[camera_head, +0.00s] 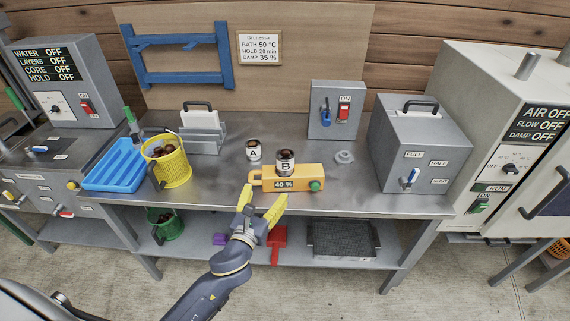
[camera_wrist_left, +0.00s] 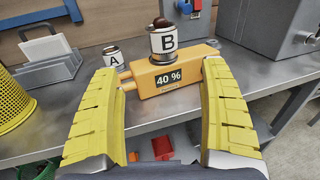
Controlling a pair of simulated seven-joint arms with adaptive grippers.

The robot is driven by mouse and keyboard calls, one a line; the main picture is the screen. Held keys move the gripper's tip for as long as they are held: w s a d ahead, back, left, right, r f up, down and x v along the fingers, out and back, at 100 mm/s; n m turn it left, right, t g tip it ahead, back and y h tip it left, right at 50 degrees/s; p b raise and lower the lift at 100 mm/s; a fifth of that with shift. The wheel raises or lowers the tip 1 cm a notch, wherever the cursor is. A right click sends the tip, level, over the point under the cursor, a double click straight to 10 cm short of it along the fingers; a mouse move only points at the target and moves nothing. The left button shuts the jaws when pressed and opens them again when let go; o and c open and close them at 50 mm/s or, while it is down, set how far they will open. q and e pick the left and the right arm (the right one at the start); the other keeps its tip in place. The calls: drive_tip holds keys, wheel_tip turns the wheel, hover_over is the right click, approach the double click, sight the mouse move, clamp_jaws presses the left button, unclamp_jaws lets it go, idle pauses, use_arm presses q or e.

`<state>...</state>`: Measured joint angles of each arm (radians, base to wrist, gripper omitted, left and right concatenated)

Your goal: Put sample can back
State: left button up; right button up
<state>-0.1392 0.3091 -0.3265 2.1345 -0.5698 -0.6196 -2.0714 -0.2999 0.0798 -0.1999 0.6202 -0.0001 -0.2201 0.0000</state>
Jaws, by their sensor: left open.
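A white can marked B (camera_head: 285,163), filled with brown chestnuts, stands upright on top of the orange meter (camera_head: 300,177), which reads 40 %. Can B also shows in the left wrist view (camera_wrist_left: 167,44), ahead of my fingers. A second can marked A (camera_head: 254,150) stands on the steel table just left of the meter. My left gripper (camera_head: 264,200) is open and empty at the table's front edge, in front of and below the meter. Its yellow fingers frame the meter in the left wrist view (camera_wrist_left: 160,85). My right gripper is out of view.
A yellow basket (camera_head: 175,168) and a blue tray (camera_head: 114,165) stand to the left on the table. A grey hopper (camera_head: 420,140) and switch box (camera_head: 335,110) stand to the right and behind. A metal nut-like piece (camera_head: 344,157) lies right of the meter. The table's right front is clear.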

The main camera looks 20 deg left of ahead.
sight(282, 165)
use_arm(q)
drive_tip(key=w, duration=1.2)
drive_tip(key=shift+d, duration=0.15)
drive_tip(key=shift+w+d+f, duration=0.1)
drive_tip(key=shift+w+d, duration=0.05)
drive_tip(key=shift+w, duration=1.1)
drive_tip(key=shift+w+d, duration=0.15)
drive_tip(key=shift+w, duration=1.1)
drive_tip(key=c, duration=1.3)
drive_tip(key=shift+c, duration=0.8)
